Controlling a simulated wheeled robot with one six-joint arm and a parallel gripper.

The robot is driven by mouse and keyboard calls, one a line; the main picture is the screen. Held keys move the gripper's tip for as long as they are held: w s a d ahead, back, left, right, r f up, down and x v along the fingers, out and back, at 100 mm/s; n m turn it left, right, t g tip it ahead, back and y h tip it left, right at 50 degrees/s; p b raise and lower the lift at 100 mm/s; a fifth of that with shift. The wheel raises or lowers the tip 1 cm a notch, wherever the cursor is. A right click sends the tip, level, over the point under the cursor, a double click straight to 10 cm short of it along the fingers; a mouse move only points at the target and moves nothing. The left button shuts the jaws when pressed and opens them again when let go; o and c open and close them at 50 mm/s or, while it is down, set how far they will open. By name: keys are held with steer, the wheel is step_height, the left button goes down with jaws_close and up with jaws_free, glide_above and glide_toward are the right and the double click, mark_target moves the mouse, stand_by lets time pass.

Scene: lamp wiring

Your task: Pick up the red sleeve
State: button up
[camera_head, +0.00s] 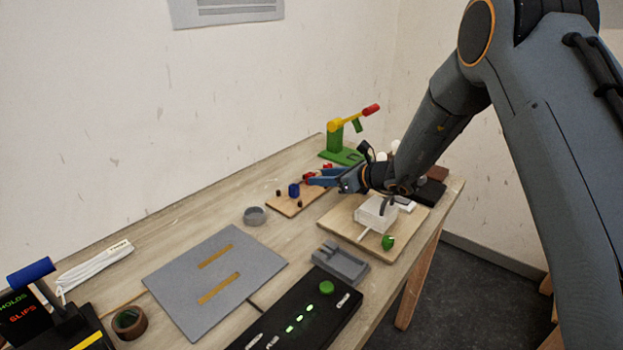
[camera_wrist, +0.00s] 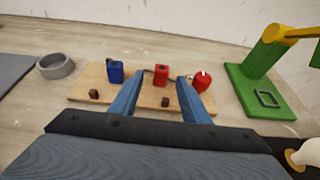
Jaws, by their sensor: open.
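In the wrist view, a red block-like piece (camera_wrist: 161,74) stands on a wooden board (camera_wrist: 84,93), between the tips of my gripper (camera_wrist: 159,82) as seen from the wrist. A second, rounder red piece (camera_wrist: 202,83) with a pale top mark stands just right of the right finger. I cannot tell for sure which one is the red sleeve. My gripper is open, with nothing held. The head view shows my gripper (camera_head: 316,179) low over the board (camera_head: 284,204); one red piece (camera_head: 327,167) shows behind it. Whether the fingers touch anything is unclear.
A blue piece (camera_wrist: 115,71) stands left of the left finger. Small dark pegs (camera_wrist: 94,95) are on the board. A green stand with a yellow arm (camera_head: 337,143) rises behind. A grey ring (camera_head: 255,215) lies left. A white box (camera_head: 376,214) sits near my wrist.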

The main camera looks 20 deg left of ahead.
mark_target(313, 174)
steer(key=p+x, duration=0.2)
steer(key=x, duration=0.2)
steer(key=shift+a+r, duration=0.1)
steer(key=shift+r, duration=0.05)
steer(key=shift+w+a, duration=0.25)
jaws_close()
